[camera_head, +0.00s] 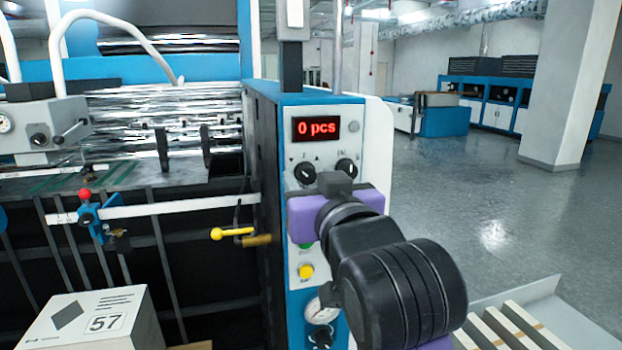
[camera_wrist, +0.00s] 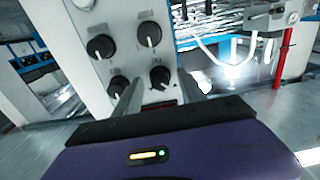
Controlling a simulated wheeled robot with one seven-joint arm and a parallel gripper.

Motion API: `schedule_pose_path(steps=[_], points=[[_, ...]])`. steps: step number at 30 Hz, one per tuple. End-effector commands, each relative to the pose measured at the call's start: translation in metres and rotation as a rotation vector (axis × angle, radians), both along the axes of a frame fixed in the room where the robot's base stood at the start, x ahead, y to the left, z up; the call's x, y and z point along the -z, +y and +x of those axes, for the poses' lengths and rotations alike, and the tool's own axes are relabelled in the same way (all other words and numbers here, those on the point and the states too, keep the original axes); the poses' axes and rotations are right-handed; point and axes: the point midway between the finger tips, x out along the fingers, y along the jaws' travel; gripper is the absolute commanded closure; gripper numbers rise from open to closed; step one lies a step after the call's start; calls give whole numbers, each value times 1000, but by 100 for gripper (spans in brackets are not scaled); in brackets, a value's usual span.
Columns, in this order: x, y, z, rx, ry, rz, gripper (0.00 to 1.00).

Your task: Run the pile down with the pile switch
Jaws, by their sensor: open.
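The machine's control panel (camera_head: 325,145) carries a red "0 pcs" display and black knobs. The upper left knob (camera_head: 305,172) has small triangle marks beside it, which suggests the pile switch; its label is too small to read. The upper right knob (camera_head: 346,167) is beside it. My gripper (camera_head: 336,182) is in front of the panel, just below these knobs, and hides what is behind it. The wrist view, seemingly upside down, shows several knobs. My open fingers (camera_wrist: 158,88) are on either side of one knob (camera_wrist: 160,77); I see no contact.
Below my gripper are a yellow button (camera_head: 306,271) and a gauge (camera_head: 322,303). A yellow-tipped lever (camera_head: 232,233) sticks out left of the panel. The floor (camera_head: 490,215) is clear to the right.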

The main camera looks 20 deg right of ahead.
Motion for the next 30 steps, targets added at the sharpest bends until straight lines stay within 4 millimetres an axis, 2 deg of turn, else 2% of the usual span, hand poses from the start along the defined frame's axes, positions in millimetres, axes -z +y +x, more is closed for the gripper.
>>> schedule_pose_path(steps=[4, 9, 11, 12, 22, 30], points=[[0, 0, 0, 0, 0, 0, 52], [0, 0, 0, 0, 0, 0, 85], [0, 0, 0, 0, 0, 0, 97], [0, 0, 0, 0, 0, 0, 100], [0, 0, 0, 0, 0, 35, 100], [0, 1, 0, 0, 2, 193, 100]])
